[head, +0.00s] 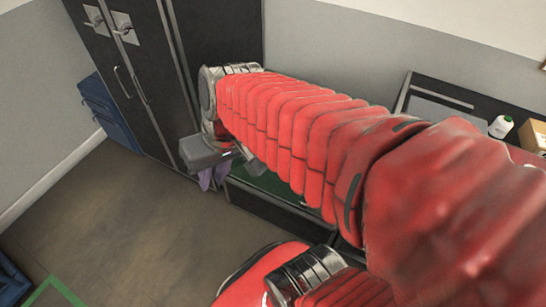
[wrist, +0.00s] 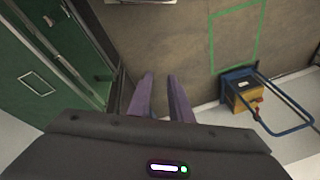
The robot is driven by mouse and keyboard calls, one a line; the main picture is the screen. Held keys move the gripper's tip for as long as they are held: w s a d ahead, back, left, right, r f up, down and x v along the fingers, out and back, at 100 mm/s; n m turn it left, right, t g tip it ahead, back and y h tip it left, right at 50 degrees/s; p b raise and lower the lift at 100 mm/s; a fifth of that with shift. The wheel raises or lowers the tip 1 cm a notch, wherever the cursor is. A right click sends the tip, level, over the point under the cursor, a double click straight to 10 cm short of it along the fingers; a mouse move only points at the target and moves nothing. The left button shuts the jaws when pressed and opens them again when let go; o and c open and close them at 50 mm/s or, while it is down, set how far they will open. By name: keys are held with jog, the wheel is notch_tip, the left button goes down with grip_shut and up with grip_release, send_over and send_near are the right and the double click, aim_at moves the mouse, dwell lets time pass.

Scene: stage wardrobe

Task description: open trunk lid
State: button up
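A green, dark-edged box that looks like the trunk (head: 262,186) stands below my arm in the head view, partly hidden by the red arm cover. In the wrist view its green panel (wrist: 35,55), with a pale rectangular outline, fills the left side. I cannot tell from these views whether the lid is raised. My gripper (head: 212,178) is at the left end of the trunk in the head view. In the wrist view its two purple fingers (wrist: 161,76) are apart, with floor visible between them. They hold nothing and lie to the right of the green panel.
A dark cabinet (head: 135,75) with handles stands behind, beside blue drawers (head: 108,110). A white bottle (head: 500,127) and a cardboard box (head: 534,135) are at the right. A blue cart with a yellow box (wrist: 244,97) stands near green floor tape.

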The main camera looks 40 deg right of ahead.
jog(key=w+d+f+m+t+y, duration=0.35)
jog(key=w+d+f+m, duration=0.2)
jog(key=d+f, duration=0.2)
jog(key=w+d+f+m+t+y, duration=0.2)
jog(key=w+d+f+m+y, duration=0.3)
jog(key=f, duration=0.3)
jog(key=s+d+f+m+t+h, duration=0.3)
jog(key=s+d+f+m+h, duration=0.1)
jog(key=d+f, duration=0.4)
jog(key=s+d+f+m+t+h, duration=0.4)
jog(key=d+f+m+h, duration=0.2)
jog(key=d, duration=0.5)
notch_tip(320, 180, down, 3)
jog(key=shift+d+f+m, duration=0.1)
jog(key=shift+d+m, duration=0.25)
jog(key=shift+m, duration=0.7)
jog(key=shift+w, duration=0.1)
jog(key=shift+x, duration=6.75)
jog(key=shift+c, duration=0.4)
